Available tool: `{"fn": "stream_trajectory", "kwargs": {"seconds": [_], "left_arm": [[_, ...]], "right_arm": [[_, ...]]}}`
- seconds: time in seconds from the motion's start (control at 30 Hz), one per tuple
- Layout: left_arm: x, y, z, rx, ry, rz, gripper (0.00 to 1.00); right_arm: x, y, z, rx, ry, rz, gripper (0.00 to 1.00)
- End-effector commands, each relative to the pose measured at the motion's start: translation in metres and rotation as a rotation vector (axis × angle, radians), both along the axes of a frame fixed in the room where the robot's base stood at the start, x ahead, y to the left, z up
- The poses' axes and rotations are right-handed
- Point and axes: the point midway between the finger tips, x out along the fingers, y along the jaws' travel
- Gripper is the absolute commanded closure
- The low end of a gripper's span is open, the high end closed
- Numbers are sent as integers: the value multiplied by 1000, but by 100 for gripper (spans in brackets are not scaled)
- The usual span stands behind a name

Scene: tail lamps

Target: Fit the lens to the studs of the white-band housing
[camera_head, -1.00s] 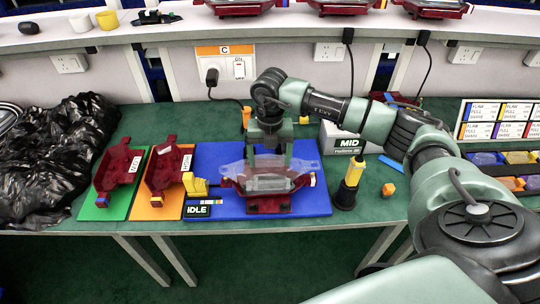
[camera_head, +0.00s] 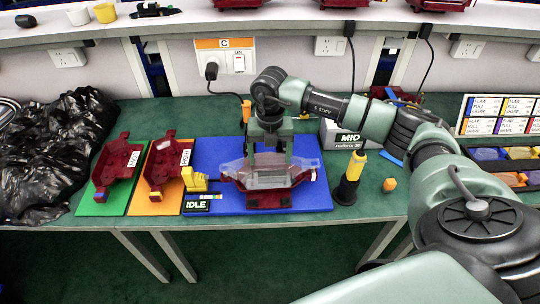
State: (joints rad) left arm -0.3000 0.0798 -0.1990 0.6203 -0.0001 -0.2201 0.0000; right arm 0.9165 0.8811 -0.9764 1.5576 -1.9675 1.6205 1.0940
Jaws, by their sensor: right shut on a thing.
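The clear lens (camera_head: 262,178) is in my right gripper (camera_head: 268,158), which is shut on its upper part. The lens is over the dark red housing (camera_head: 270,199) on the blue mat (camera_head: 222,158) and overlaps it in the picture. I cannot tell whether it touches the studs, which are hidden behind it. A small pale band (camera_head: 313,176) shows at this housing's right end. A second red housing (camera_head: 118,160) lies on a green mat with a blue band, and a third (camera_head: 168,160) lies on an orange mat. My left gripper is out of view.
An IDLE sign (camera_head: 197,206) and a yellow block-like fixture (camera_head: 194,180) stand left of the housing. Black plastic (camera_head: 55,160) covers the table's left end.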

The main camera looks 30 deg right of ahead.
Motion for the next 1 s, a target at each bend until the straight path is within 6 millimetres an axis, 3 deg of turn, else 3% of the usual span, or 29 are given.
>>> {"fn": "stream_trajectory", "kwargs": {"seconds": [1.0], "left_arm": [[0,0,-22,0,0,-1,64]], "right_arm": [[0,0,-30,0,0,0,62]]}}
